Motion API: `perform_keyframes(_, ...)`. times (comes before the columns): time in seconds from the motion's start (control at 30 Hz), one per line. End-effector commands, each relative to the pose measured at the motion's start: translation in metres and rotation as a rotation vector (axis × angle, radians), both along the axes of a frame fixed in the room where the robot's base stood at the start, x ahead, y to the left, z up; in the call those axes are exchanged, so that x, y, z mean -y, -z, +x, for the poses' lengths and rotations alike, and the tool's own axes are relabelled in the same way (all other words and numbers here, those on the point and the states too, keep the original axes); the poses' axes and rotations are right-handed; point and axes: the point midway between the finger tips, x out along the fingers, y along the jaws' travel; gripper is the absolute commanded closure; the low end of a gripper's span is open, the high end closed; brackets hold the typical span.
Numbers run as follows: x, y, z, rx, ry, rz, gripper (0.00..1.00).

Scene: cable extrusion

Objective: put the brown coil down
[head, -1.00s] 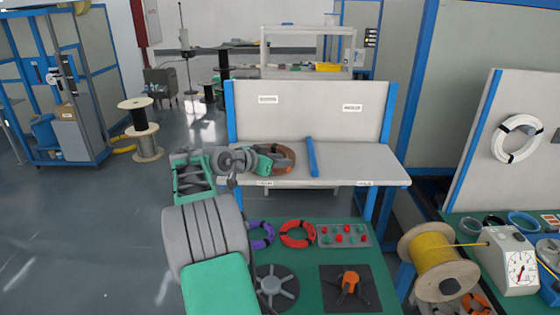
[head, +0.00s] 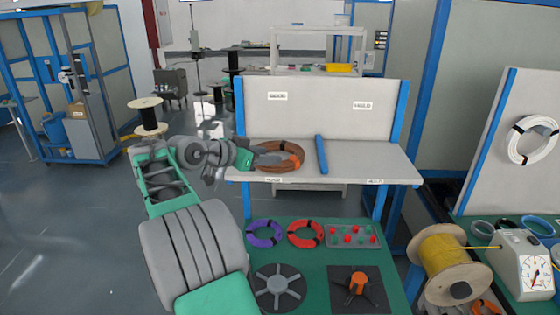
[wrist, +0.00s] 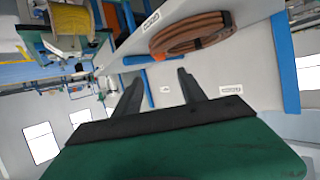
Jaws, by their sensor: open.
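The brown coil (head: 285,157) lies on the grey bench (head: 370,165), on its left part, left of the blue divider bar (head: 321,154). It also shows in the wrist view (wrist: 190,35), beyond the fingertips and apart from them. My gripper (head: 262,157) is at the coil's left side in the head view. In the wrist view its two fingers (wrist: 160,75) are spread with nothing between them. The coil's left edge is partly covered by my gripper in the head view.
A green table (head: 312,268) stands in front, with a purple coil (head: 264,233), a red coil (head: 305,234) and a button panel (head: 353,236). A yellow cable spool (head: 442,260) is at the right. The bench right of the divider is clear.

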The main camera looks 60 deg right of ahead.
Motion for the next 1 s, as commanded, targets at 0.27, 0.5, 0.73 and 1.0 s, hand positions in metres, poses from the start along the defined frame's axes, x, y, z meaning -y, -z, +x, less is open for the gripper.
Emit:
perform_keyframes(0.27,-0.020,-0.007,0.009,0.000,-0.020,0.011,0.52)
perform_keyframes(0.5,-0.148,0.026,0.099,-0.082,-0.609,0.288,0.52)
perform_keyframes(0.73,-0.392,0.108,0.074,-0.377,-1.403,0.608,0.52)
perform_keyframes(1.0,-0.492,0.157,0.003,-0.589,-1.772,0.724,0.52)
